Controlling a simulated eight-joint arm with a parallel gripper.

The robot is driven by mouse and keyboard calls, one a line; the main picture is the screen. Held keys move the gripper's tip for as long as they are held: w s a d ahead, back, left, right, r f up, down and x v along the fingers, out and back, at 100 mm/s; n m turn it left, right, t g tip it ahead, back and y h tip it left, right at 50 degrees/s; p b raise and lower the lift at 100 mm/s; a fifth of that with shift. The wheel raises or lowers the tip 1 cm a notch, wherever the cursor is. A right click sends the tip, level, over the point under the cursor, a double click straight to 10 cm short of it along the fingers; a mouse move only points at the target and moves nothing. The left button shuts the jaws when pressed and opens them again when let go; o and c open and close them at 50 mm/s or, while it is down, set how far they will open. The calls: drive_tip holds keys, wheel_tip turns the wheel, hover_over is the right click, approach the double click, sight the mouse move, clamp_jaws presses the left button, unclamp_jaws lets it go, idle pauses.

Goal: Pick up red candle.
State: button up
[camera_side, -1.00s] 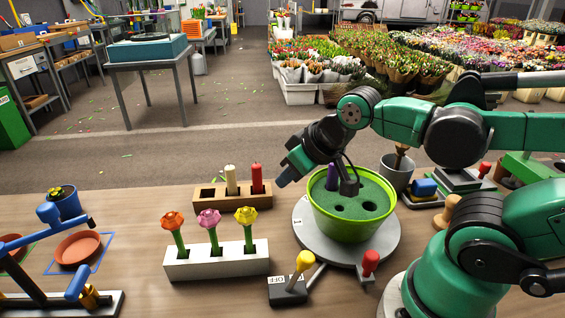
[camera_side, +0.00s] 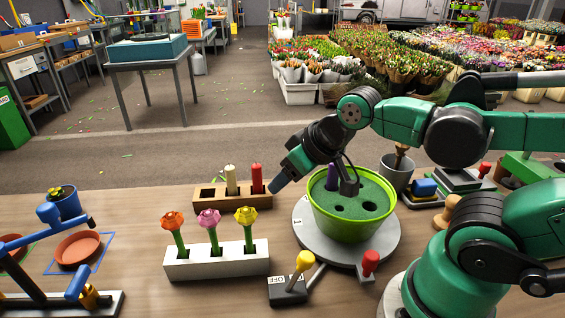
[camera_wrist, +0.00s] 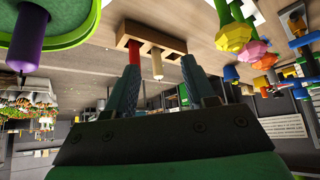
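The red candle (camera_side: 257,178) stands upright in the right part of a wooden block (camera_side: 209,196), with a cream candle (camera_side: 231,180) to its left. My gripper (camera_side: 277,186) is just right of the red candle, apart from it in the side view. In the wrist view my gripper (camera_wrist: 160,65) is open, its two fingers spread. There the red candle (camera_wrist: 133,54) shows beyond the left fingertip, partly hidden by it, and the cream candle (camera_wrist: 156,66) shows between the fingers. Nothing is held.
A white block with several flowers (camera_side: 217,264) stands in front of the candle block. A green pot (camera_side: 350,230) with a purple candle (camera_side: 332,177) sits on a grey turntable (camera_side: 310,246) at right. A yellow-knobbed lever (camera_side: 303,262) and a red knob (camera_side: 370,261) stand in front.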

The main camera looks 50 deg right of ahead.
drive_tip(key=shift+o, duration=0.6)
drive_tip(key=n+g, duration=0.2)
drive_tip(key=g, duration=0.5)
hover_over(257, 177)
drive_tip(key=f, duration=0.2)
drive_tip(key=shift+w+d+f, duration=0.1)
drive_tip(key=shift+d+f, duration=0.1)
drive_tip(key=shift+f, duration=0.2)
drive_tip(key=shift+w+d+f, duration=0.2)
drive_tip(key=shift+w+f, duration=0.05)
drive_tip(key=shift+f, duration=3.05)
clamp_jaws()
